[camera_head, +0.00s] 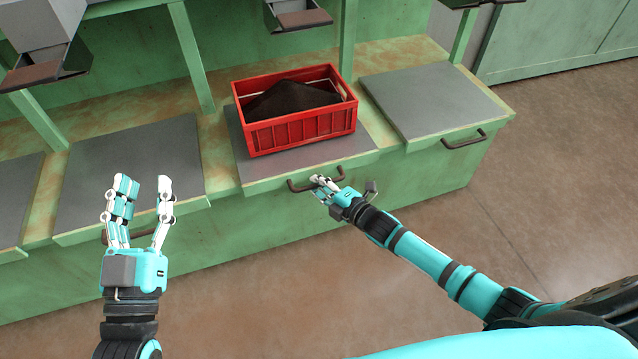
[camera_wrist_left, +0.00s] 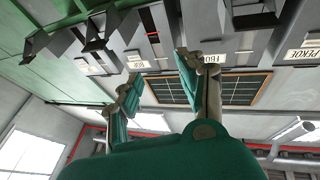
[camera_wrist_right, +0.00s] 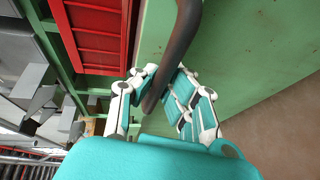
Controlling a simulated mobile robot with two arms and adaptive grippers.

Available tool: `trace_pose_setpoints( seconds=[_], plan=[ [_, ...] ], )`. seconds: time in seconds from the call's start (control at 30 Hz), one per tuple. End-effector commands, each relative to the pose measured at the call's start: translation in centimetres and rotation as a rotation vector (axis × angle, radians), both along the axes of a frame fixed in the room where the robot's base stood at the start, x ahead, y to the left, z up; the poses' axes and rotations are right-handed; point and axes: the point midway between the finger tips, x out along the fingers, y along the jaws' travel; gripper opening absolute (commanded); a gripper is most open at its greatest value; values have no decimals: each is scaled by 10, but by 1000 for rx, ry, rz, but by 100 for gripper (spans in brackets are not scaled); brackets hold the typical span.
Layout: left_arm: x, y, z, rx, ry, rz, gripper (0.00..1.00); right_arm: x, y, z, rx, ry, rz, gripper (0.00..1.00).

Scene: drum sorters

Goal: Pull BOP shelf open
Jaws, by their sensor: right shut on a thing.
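A sliding shelf (camera_head: 233,137) with a grey top carries a red crate (camera_head: 303,133) of dark material. Its dark bar handle (camera_head: 295,186) is on the green front edge. My right gripper (camera_head: 322,184) is shut on this handle near its right part. In the right wrist view the handle (camera_wrist_right: 183,40) runs between the fingers of my right gripper (camera_wrist_right: 158,88). My left gripper (camera_head: 143,184) is open and empty, fingers upward, in front of the shelf to the left. No label for this shelf is readable in the head view.
Neighbouring grey-topped shelves stand empty to the left (camera_head: 130,170) and right (camera_head: 430,100); the right one has its own handle (camera_head: 464,139). Green posts (camera_head: 193,60) and chutes (camera_head: 298,18) rise behind. The brown floor (camera_head: 540,200) is clear at right.

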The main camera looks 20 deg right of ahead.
Motion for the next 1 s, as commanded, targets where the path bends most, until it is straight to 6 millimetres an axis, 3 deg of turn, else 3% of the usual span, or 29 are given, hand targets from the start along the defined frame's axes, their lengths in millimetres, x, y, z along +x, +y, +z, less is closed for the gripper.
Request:
trace_pose_setpoints(
  seconds=[0.4,0.57,0.77,0.87,1.0],
  plan=[
    [1,0,0,2,8,0,40,-2,0,1,3,0,-1,0],
    [5,2,-21,36,133,9,40,-12,0,2,5,2,-1,0],
    [3,11,-74,116,446,27,40,-39,-1,4,5,5,-1,0],
    [-10,20,-109,166,651,40,40,-58,-2,4,7,6,-2,0],
    [-44,36,-154,234,944,58,40,-85,-3,4,6,5,-2,0]
  ],
)
